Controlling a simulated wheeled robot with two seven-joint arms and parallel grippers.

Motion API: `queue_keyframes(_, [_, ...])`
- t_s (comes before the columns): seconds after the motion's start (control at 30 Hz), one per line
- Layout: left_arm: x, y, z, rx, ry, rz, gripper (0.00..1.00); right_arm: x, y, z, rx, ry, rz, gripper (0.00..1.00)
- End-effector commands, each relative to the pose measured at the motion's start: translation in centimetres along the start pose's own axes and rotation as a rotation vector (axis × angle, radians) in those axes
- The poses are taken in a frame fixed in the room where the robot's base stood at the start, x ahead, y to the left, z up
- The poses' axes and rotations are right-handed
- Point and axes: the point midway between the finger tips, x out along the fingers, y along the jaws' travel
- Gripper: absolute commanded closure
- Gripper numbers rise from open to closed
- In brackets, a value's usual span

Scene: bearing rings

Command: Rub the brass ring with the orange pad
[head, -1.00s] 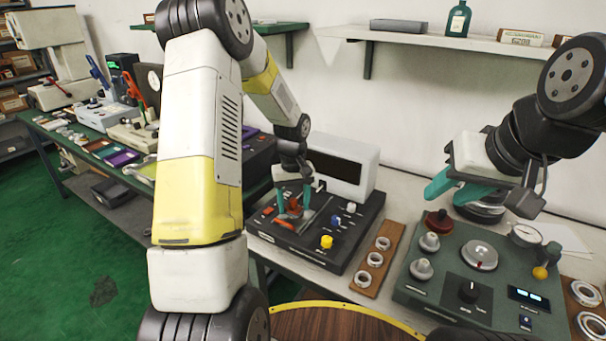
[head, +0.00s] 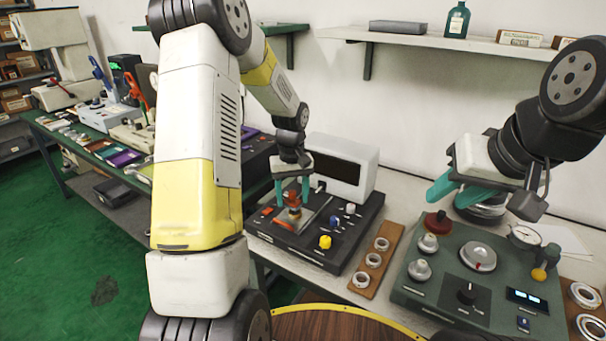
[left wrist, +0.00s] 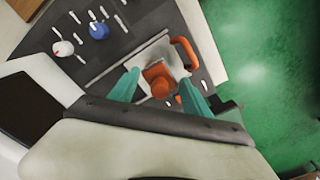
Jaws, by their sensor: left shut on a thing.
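My left gripper (head: 292,190) is shut on an orange pad (head: 292,199), held between its two teal fingers above the black console. In the left wrist view the orange pad (left wrist: 158,82) shows between the fingertips, over a pale metal plate (left wrist: 150,56). I cannot tell whether the pad touches what is below it. I cannot make out the brass ring; the pad and fingers cover part of the plate. My right gripper (head: 450,193) is open and empty above the back of the green console.
The black console (head: 290,246) carries a yellow knob (head: 325,242) and blue and white knobs. A wooden board (head: 388,240) with silver rings lies to its right. The green console (head: 440,291) has a dial and knobs. A white box (head: 367,165) stands behind.

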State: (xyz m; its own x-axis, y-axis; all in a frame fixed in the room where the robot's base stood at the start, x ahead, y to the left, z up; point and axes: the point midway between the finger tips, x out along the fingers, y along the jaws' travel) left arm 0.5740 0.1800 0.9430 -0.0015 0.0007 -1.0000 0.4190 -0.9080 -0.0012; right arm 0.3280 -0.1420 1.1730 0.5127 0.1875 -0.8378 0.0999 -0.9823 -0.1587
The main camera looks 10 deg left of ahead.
Motion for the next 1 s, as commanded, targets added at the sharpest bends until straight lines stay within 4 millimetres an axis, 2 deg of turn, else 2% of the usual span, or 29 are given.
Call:
queue_keyframes(0.53, [-4.8, -0.3, 0.3, 0.001, 0.002, 0.002, 0.81, 0.0, 0.0, 0.0, 0.0, 0.0, 0.0, 0.64])
queue_keyframes(1.0, [-5.2, -0.4, 0.4, 0.001, 0.001, 0.001, 0.81, 0.0, 0.0, 0.0, 0.0, 0.0, 0.0, 0.64])
